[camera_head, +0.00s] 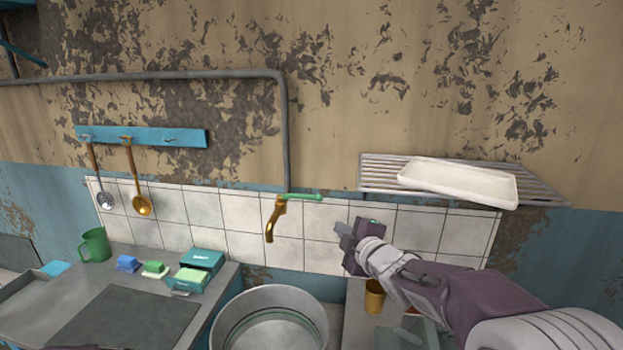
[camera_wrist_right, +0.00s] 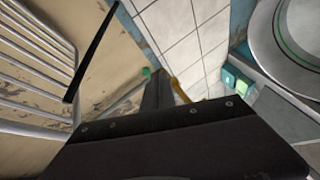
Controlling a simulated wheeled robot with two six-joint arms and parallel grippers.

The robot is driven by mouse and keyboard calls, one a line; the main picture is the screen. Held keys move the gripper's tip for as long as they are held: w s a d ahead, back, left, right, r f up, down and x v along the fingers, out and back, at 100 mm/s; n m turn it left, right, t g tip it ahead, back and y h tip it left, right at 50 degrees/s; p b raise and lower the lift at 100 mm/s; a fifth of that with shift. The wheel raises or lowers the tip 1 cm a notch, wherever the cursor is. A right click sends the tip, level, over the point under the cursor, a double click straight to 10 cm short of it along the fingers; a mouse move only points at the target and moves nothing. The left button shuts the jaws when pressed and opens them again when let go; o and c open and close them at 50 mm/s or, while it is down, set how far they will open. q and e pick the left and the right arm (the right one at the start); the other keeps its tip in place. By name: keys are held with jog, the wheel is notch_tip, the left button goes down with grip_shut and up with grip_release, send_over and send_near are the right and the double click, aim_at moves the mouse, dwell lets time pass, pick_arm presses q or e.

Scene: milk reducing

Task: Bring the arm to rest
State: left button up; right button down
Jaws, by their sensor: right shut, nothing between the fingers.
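My right gripper (camera_head: 346,236) comes in from the right in the head view. It is shut and empty, in the air in front of the white tiles, to the right of the brass tap (camera_head: 270,222) with its green handle. In the right wrist view its dark closed fingers (camera_wrist_right: 158,85) point toward the tiled wall, and the green tap handle (camera_wrist_right: 146,73) shows beside them. My left gripper is not in view.
A large metal pot (camera_head: 222,325) stands below the tap. A wall rack (camera_head: 375,175) holds a white tray (camera_head: 455,182). A brass cup (camera_head: 374,297) stands on the right counter under my right arm. The left counter carries a green mug (camera_head: 95,245) and a teal box (camera_head: 203,259).

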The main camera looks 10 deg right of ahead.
pick_arm(q)
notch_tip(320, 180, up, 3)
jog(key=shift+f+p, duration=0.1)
jog(key=shift+p, duration=0.55)
pick_arm(e)
jog(key=s+d+f+m+g+h, duration=0.1)
jog(key=s+f+m+g, duration=0.6)
jog(key=s+f, duration=0.4)
jog(key=s+d+f+m+g+h, duration=0.2)
jog(key=s+f+m+g, duration=0.4)
jog(key=s, duration=1.1)
notch_tip(320, 180, down, 6)
jog(key=m, duration=0.3)
jog(key=shift+g, duration=0.4)
jog(key=shift+s, duration=0.1)
